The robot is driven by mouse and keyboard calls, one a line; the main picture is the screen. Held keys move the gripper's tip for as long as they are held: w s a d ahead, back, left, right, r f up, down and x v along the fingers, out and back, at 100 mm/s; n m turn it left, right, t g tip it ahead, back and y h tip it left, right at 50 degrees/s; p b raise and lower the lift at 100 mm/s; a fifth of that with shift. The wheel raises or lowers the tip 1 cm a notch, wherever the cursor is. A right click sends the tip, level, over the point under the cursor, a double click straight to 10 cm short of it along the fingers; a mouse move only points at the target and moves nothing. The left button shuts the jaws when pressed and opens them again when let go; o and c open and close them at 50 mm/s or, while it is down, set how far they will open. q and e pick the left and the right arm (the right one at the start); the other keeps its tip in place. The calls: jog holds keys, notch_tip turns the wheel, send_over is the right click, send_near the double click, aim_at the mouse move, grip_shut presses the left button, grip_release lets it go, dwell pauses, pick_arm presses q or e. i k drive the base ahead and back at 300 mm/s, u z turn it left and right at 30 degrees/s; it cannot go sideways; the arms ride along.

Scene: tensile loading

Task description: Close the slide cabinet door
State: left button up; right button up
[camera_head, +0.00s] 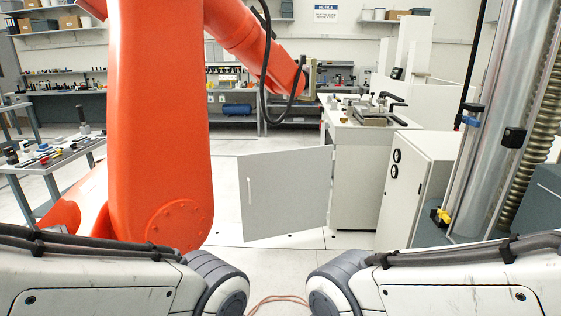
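The cabinet door (288,193) is a flat light-grey panel standing wide open to the left of a white cabinet (357,180). A small vertical handle (249,191) sits near the door's left edge. The door's right edge meets the cabinet's front left side. My left and right arms show as white links with grey joints at the bottom corners, well short of the door. Neither gripper is in view.
A large orange robot arm (160,110) stands close on the left, beside the door. A white control box (412,185) and a metal column (490,120) stand at right. A cluttered bench (48,158) is at far left. Floor shows below the door.

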aim_at(283, 192)
jog(key=i, duration=2.05)
jog(key=z, duration=0.1)
jog(key=k, duration=0.55)
jog(key=z, duration=0.25)
jog(key=i, duration=1.2)
jog(key=u, duration=0.3)
